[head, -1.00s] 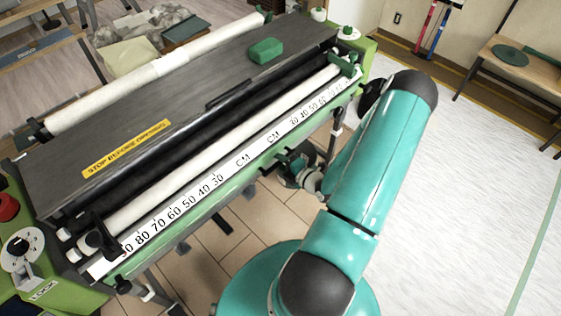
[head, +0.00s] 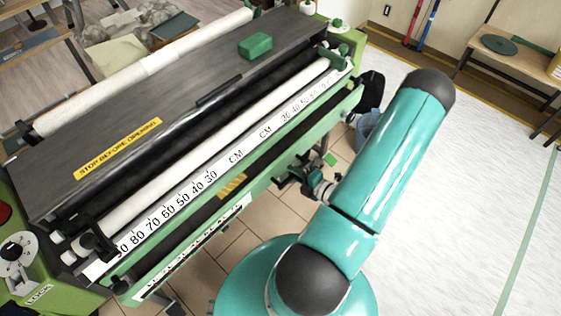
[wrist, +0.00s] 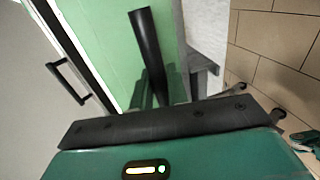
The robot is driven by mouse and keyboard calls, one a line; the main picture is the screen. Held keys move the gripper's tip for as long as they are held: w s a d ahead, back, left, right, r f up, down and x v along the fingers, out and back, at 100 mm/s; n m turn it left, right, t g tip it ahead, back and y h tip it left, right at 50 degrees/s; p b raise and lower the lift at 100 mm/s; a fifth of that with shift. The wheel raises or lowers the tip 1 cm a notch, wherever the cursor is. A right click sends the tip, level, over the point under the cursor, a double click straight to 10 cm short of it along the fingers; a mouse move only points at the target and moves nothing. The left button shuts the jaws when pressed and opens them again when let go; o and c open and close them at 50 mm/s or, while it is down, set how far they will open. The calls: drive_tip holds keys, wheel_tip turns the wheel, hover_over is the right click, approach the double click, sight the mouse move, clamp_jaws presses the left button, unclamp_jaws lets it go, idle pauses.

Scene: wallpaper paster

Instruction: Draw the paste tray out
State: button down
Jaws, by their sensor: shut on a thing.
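The paste tray (head: 335,117) is a long green drawer under the white ruler edge of the pasting machine. It stands partly out, with a dark gap and a yellow label showing behind its front edge. My gripper (head: 291,177) is at the middle of the tray's front, small and partly hidden by my arm in the head view. In the wrist view, my gripper (wrist: 151,90) is shut on a black bar handle (wrist: 146,35) in front of the green tray face (wrist: 102,28). The handle's lower end is hidden between the fingers.
The machine's grey lid (head: 150,105) carries a green block (head: 255,45) and a yellow warning label. A white roller (head: 200,155) lies along the front. A blue bucket (head: 367,125) stands at the machine's right end.

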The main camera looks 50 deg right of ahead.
drive_tip(key=f+v, duration=0.3)
drive_tip(key=v, duration=1.2)
drive_tip(key=shift+s, duration=0.4)
drive_tip(key=shift+a+f, duration=0.15)
drive_tip(key=c, duration=1.5)
unclamp_jaws()
drive_tip(key=shift+o, duration=0.2)
drive_tip(key=v, duration=1.3)
drive_tip(key=shift+s, duration=0.35)
